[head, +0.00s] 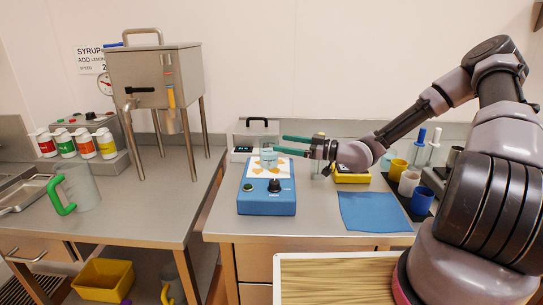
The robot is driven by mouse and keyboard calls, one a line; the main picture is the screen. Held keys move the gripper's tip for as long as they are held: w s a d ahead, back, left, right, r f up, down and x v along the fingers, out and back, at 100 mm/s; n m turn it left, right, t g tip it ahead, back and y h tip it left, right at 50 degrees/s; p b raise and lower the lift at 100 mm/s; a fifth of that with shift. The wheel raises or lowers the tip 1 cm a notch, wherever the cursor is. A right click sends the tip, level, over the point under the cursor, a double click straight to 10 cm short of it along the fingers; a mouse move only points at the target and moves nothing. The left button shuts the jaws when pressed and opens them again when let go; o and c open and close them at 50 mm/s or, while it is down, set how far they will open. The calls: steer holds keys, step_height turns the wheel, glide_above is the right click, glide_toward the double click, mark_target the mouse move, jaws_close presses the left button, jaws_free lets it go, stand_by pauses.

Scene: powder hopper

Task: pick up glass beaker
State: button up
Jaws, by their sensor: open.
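A small clear glass beaker (268,159) stands at the back of the blue stirrer unit (267,203) on the right-hand counter. My gripper (279,144) reaches in from the right, with its two green fingers apart. The fingertips are close to the beaker, at or just above its rim. I cannot tell whether the lower finger touches it. Nothing shows between the fingers. The base of the beaker is hard to make out against the patterned top of the stirrer.
A boxy scale (242,153) stands behind the stirrer. A yellow device (352,177) sits under my wrist, with a blue cloth (374,212) in front. Several cups, including a blue one (422,201), stand at right. A steel hopper (157,75) and a green-handled jug (78,187) stand left.

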mark_target(260, 140)
steer(key=x, duration=0.3)
steer(key=shift+w+a, duration=0.15)
steer(key=shift+a, duration=0.15)
steer(key=shift+x, duration=2.7)
steer(key=shift+a+f, duration=0.1)
steer(key=shift+f, duration=0.05)
steer(key=c, duration=1.5)
steer(key=shift+o, duration=0.2)
